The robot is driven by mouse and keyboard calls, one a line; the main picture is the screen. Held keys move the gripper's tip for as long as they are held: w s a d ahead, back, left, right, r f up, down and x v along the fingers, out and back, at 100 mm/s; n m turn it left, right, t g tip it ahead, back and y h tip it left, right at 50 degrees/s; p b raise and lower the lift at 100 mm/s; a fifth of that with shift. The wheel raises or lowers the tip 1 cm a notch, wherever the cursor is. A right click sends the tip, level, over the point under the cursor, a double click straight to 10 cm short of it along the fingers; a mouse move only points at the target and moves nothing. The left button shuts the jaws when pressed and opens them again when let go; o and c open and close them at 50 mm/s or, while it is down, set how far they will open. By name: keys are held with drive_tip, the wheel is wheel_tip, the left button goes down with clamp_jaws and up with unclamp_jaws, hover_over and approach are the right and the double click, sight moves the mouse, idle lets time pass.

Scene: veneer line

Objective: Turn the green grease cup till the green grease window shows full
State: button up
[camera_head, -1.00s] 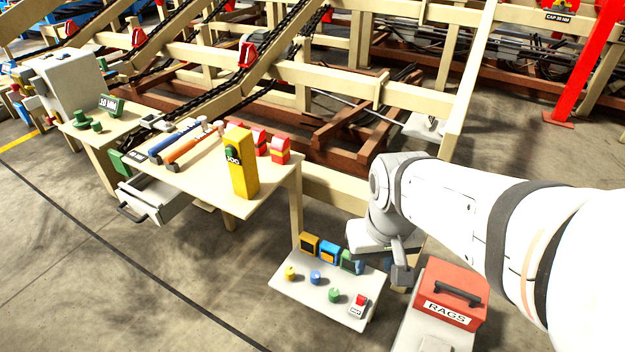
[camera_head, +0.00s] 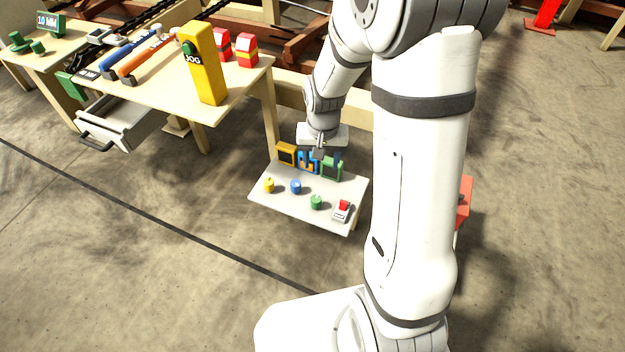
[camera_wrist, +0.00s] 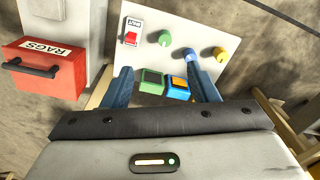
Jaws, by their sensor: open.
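The green grease cup (camera_head: 316,202) stands on the pale panel (camera_head: 288,207), right of the blue cup; it also shows in the wrist view (camera_wrist: 165,38). The green grease window (camera_head: 332,170) is a green box with a dark face at the panel's back edge. In the wrist view the green window (camera_wrist: 151,80) sits between my fingers, its fill level too small to read. My gripper (camera_head: 319,161) is open and empty, pointing down over the back of the panel near the windows. In the wrist view the green cup lies beyond my gripper's fingertips (camera_wrist: 164,78).
A blue cup (camera_head: 296,187) and a yellow cup (camera_head: 269,185) stand left of the green one. A red switch (camera_head: 342,209) is close on its right. Blue (camera_wrist: 178,86) and orange (camera_head: 287,154) windows adjoin the green one. A red RAGS box (camera_wrist: 40,68) stands beside the panel.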

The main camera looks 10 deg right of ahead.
drive_tip(key=m+b, duration=0.1)
drive_tip(key=b, duration=0.2)
hover_over(316, 200)
drive_tip(key=shift+g, duration=0.3)
wheel_tip(316, 200, down, 17)
drive_tip(key=shift+r, duration=0.2)
drive_tip(key=shift+m, duration=0.3)
wheel_tip(316, 200, down, 9)
drive_tip(key=b, duration=0.3)
drive_tip(key=shift+r+b, duration=0.15)
drive_tip(key=shift+b, duration=0.2)
drive_tip(key=c, duration=0.9)
drive_tip(key=shift+d, duration=0.3)
drive_tip(key=shift+a, duration=0.15)
drive_tip(key=shift+c, duration=0.3)
drive_tip(key=shift+a+m+p, duration=0.15)
drive_tip(key=shift+m+p, duration=0.3)
drive_tip(key=shift+m, duration=0.65)
drive_tip(key=shift+m+p, duration=0.45)
drive_tip(key=shift+m, duration=1.35)
